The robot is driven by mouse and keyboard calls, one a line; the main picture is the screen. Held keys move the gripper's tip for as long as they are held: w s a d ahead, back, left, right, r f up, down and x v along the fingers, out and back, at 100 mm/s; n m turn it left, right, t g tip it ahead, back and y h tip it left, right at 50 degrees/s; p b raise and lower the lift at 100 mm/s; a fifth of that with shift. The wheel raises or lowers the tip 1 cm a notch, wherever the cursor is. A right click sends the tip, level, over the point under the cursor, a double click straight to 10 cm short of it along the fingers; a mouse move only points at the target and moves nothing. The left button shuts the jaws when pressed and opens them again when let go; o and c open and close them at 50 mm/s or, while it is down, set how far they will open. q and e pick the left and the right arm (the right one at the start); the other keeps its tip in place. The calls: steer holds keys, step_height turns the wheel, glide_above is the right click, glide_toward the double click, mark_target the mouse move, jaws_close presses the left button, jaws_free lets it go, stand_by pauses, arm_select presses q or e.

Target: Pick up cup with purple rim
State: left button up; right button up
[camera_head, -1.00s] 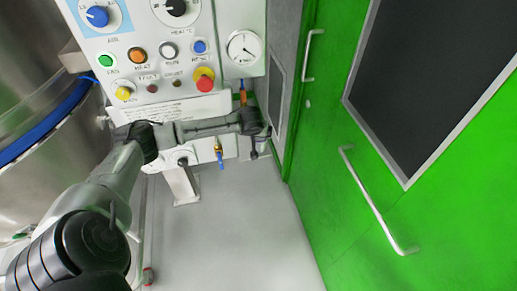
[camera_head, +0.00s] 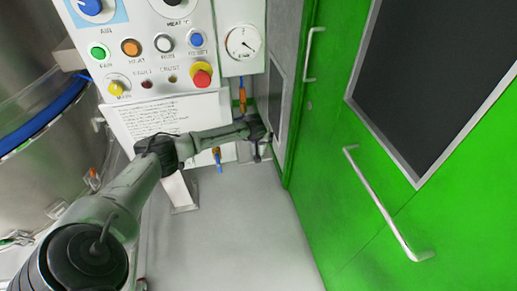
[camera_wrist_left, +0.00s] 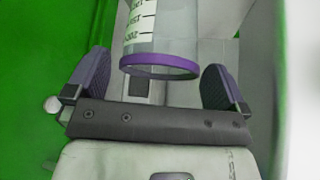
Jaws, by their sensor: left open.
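The cup with the purple rim (camera_wrist_left: 158,66) shows in the left wrist view as a clear cup with dark print on a white band. Its purple rim faces my gripper, and its far end is cut off by the top of the picture. My left gripper (camera_wrist_left: 156,80) is open, with one dark finger on each side of the rim and a visible gap to both. In the head view my left gripper (camera_head: 257,143) is small, beside the grey hatch frame, and I cannot make out the cup there. My right gripper is in neither view.
A control panel (camera_head: 165,60) with buttons and a gauge stands beyond my arm. A green door (camera_head: 330,190) with a long handle (camera_head: 385,210) is on the right. A steel vessel (camera_head: 30,90) is on the left. The grey floor (camera_head: 240,235) is clear.

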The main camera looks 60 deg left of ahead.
arm_select(q)
steer(key=shift+b+x, duration=0.35)
steer(key=shift+x, duration=0.8)
steer(key=c, duration=0.9)
steer(key=shift+o, duration=0.2)
steer(key=shift+r, duration=0.1)
